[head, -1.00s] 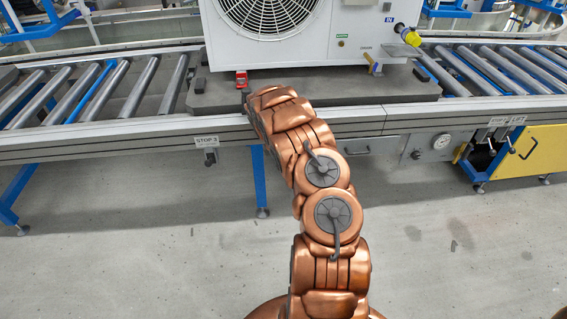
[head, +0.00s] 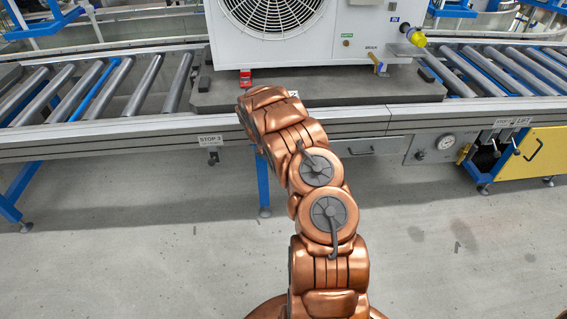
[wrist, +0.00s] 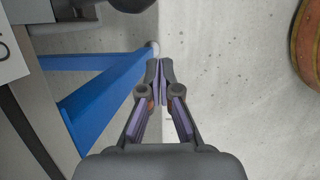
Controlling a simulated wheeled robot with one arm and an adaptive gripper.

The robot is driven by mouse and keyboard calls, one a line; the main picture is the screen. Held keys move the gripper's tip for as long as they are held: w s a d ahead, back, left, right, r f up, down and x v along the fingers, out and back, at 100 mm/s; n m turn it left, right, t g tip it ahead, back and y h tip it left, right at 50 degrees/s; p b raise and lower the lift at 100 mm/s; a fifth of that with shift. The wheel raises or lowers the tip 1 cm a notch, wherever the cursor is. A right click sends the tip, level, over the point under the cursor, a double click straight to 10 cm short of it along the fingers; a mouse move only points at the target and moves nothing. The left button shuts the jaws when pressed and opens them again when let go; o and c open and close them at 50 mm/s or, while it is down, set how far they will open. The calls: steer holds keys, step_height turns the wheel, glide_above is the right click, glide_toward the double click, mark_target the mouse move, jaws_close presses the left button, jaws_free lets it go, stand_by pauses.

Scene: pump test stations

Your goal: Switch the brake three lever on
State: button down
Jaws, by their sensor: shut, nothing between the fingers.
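A small dark lever (head: 213,157) hangs under a white label that reads "STOP 3" (head: 210,139) on the front rail of the conveyor, left of my arm. I see no label that reads "brake three". My gripper (wrist: 160,68) shows in the wrist view with its two fingertips together and nothing between them. It is over bare floor beside a blue leg. In the head view my gripper is hidden behind my copper arm. A dark rounded part (wrist: 130,4) shows at the top edge of the wrist view; I cannot tell if it is the lever.
The conveyor rail (head: 110,147) crosses in front of me. A blue support leg (wrist: 105,90) is close left of the fingers. A white fan unit (head: 375,35) stands on a grey pallet (head: 340,95). A pressure gauge (head: 446,142) and a yellow panel (head: 540,158) are at right. The floor is clear.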

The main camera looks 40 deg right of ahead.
step_height(320, 180, up, 9)
steer(key=w, duration=0.2)
steer(key=shift+w+a, duration=0.25)
steer(key=shift+w, duration=0.05)
stand_by(0.3)
